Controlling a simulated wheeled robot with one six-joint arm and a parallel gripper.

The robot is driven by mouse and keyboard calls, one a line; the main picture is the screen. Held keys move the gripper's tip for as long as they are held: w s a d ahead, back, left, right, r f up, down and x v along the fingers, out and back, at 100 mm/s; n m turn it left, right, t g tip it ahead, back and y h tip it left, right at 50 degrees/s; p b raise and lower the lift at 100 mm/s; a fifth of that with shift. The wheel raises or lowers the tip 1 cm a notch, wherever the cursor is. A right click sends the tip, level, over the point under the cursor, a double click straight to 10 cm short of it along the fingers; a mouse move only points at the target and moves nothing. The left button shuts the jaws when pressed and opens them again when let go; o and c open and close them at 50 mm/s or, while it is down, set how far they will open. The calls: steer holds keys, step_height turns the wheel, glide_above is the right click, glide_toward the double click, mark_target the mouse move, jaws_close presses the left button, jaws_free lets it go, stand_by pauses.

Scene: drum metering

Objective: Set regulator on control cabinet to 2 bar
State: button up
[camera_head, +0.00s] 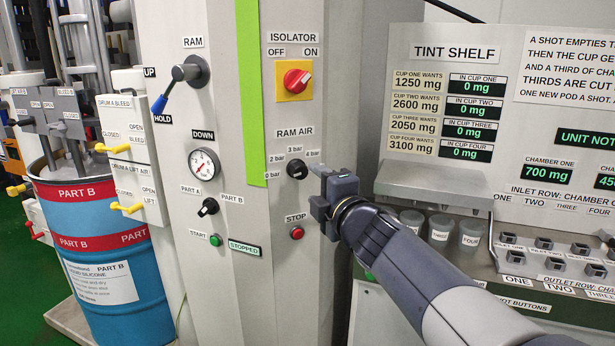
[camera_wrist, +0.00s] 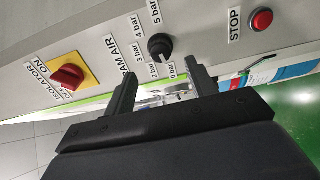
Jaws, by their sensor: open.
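The ram air regulator is a small black round knob (camera_head: 297,169) on the grey control cabinet (camera_head: 270,120), under the RAM AIR label. Bar labels ring it, with 2 bar on its left in the head view. The knob also shows in the wrist view (camera_wrist: 160,47), just beyond and between my fingertips. My gripper (camera_head: 320,182) is just right of the knob in the head view. In the wrist view its fingers (camera_wrist: 161,72) are apart with nothing between them, and they appear not to touch the knob.
A red isolator switch (camera_head: 296,80) on a yellow plate sits above the knob. A red stop button (camera_head: 296,233) sits below. A round gauge (camera_head: 204,165) and a black Part A/B selector (camera_head: 208,207) are to the left. The tint shelf (camera_head: 440,180) is on the right.

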mark_target(302, 173)
steer(key=x, duration=0.7)
steer(key=shift+a, duration=0.1)
steer(key=shift+c, duration=0.4)
steer(key=c, duration=0.9)
